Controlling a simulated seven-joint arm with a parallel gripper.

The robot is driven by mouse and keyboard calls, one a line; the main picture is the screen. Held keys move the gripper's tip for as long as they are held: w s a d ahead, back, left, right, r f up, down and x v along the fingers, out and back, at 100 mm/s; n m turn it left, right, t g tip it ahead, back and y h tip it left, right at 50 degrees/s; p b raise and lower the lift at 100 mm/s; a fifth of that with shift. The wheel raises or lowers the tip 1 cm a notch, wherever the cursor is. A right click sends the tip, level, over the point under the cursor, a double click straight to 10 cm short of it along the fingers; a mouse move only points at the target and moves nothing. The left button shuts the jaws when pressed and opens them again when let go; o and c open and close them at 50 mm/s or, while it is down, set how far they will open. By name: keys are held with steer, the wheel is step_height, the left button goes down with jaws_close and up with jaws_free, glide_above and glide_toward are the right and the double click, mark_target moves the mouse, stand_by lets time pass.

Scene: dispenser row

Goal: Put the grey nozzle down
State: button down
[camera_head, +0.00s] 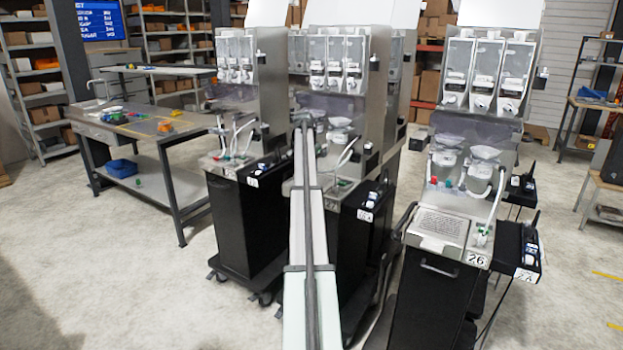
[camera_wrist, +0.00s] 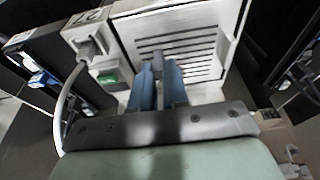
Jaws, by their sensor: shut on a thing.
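In the wrist view my gripper (camera_wrist: 157,88) has two blue fingers, shut on the small grey nozzle (camera_wrist: 157,65). In the head view my arm reaches up to the middle dispenser (camera_head: 349,158), and the gripper and nozzle cannot be made out there.
Left of my fingers in the wrist view, a grey hose end (camera_wrist: 90,47) sits in a holder, with a pale hose curving down beside it. A green patch (camera_wrist: 108,77) is near it. Dispensers stand left (camera_head: 240,215) and right (camera_head: 440,290); a workbench (camera_head: 150,150) is far left.

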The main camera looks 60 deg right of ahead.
steer(key=shift+f, duration=2.45)
steer(key=shift+f, duration=0.1)
steer(key=c, duration=1.1)
jaws_free()
steer(key=v, duration=1.2)
